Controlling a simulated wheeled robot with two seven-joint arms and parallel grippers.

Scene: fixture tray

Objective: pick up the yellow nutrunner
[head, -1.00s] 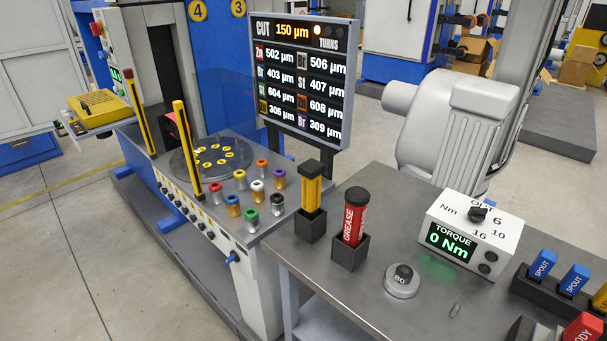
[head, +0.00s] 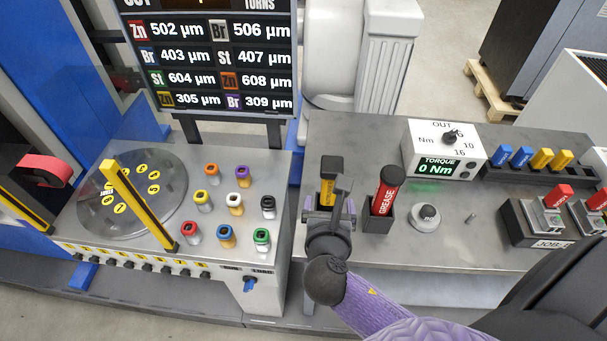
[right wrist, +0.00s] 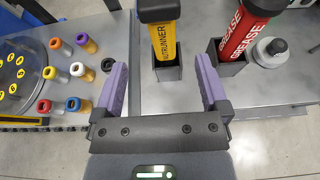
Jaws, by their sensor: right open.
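The yellow nutrunner (head: 326,181) has a black top and stands upright in a dark square holder on the grey bench, left of the red grease tube (head: 387,188). My right gripper (head: 330,210) is at the nutrunner in the head view and hides its lower part. In the right wrist view, the nutrunner (right wrist: 163,42) stands ahead between the two purple fingers of the open right gripper (right wrist: 162,85), nearer the right finger. The fingers are apart from it and nothing is held. My left gripper is not in view.
The grease tube stands in its own holder (head: 378,218) close to the right. Several colored vials and a round plate (head: 130,200) lie left, with a yellow upright bar (head: 140,205).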

